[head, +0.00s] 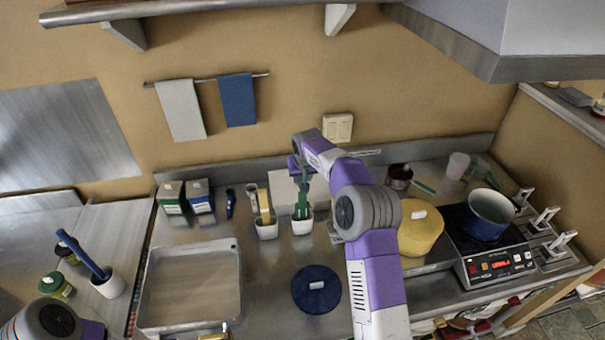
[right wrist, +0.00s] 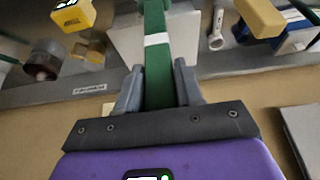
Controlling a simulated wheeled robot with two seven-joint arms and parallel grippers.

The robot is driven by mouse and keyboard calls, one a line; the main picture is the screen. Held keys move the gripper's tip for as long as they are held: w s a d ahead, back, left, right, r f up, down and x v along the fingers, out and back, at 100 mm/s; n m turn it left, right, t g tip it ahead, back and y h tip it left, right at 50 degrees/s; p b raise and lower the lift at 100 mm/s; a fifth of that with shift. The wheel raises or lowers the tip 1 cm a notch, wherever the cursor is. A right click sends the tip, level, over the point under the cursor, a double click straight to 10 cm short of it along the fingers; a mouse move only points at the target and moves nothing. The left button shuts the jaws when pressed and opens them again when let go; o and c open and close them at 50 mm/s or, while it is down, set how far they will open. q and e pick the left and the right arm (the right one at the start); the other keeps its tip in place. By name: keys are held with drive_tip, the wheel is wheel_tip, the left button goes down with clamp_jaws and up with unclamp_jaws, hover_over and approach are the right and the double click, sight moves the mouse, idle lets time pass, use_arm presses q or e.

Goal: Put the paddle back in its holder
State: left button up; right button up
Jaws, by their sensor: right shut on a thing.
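A green paddle (head: 302,203) stands roughly upright on the counter's back part. My right gripper (head: 301,174) is shut on its upper handle. In the right wrist view the green handle (right wrist: 157,60), with a white band, lies between the two fingers (right wrist: 158,88). The paddle's lower end meets the mouth of a small white holder (head: 302,227); how deep it sits is hidden. Just left, a similar white holder (head: 267,231) has a yellow paddle (head: 264,203) in it. My left arm shows at the bottom left corner, its gripper out of frame.
A white box stands behind the paddle. A dark blue round lid (head: 316,290) lies in front, and a metal tray (head: 192,318) is at left. A yellow round tub (head: 420,235) and a blue pot (head: 489,214) on a cooktop are at right. A blue paddle (head: 82,255) stands in a white cup.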

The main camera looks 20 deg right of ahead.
drive_tip(key=shift+f+b, duration=2.4)
drive_tip(key=shift+f, duration=1.25)
drive_tip(key=o, duration=1.1)
drive_tip(key=shift+o, duration=0.2)
drive_tip(key=v, duration=0.7)
drive_tip(key=shift+r+b, duration=0.2)
drive_tip(key=shift+b, duration=0.2)
drive_tip(key=shift+s, duration=0.1)
